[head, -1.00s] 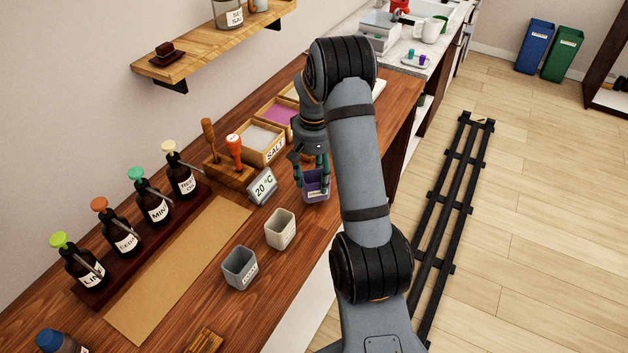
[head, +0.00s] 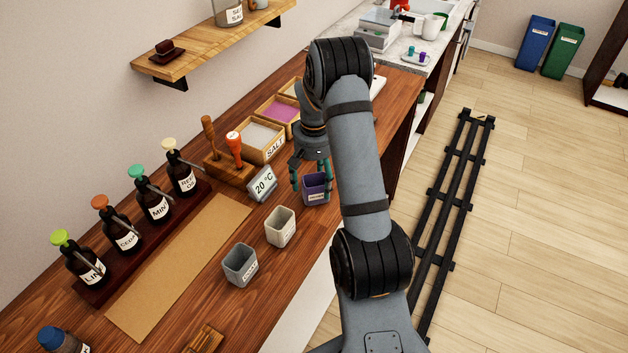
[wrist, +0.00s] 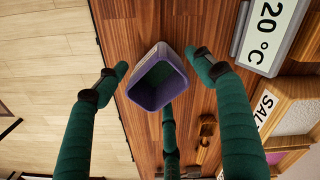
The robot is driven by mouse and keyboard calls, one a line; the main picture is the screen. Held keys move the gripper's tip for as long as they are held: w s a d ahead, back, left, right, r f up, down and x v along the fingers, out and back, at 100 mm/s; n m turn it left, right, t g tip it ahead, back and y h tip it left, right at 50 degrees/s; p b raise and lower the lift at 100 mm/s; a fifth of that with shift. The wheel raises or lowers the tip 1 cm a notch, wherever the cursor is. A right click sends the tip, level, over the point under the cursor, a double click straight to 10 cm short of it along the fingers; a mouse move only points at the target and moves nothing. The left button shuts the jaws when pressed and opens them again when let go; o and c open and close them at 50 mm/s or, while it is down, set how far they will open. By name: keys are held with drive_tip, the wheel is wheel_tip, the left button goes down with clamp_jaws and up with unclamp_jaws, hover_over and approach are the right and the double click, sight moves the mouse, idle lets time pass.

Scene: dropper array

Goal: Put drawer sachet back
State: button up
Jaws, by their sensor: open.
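My gripper (head: 310,186) is open and empty. It hangs over a small purple cup (head: 318,192) on the wooden counter. In the wrist view, the fingers of my gripper (wrist: 158,60) are spread around the purple cup (wrist: 178,88), with gaps at its sides. The cup stands upright, and its inside looks dark green; I cannot tell whether anything lies in it. I cannot make out a sachet or a drawer in either view.
A 20 °C display (head: 262,185) stands just left of the cup. A beige cup (head: 281,228) and a grey cup (head: 240,265) stand nearer. A salt box (head: 262,140) and a tool stand (head: 228,168) are behind. The counter's front edge is close on the right.

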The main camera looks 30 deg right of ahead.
wheel_tip(320, 180, up, 12)
drive_tip(key=b, duration=0.1)
drive_tip(key=shift+r, duration=0.2)
idle(0.3)
drive_tip(key=shift+o, duration=0.9)
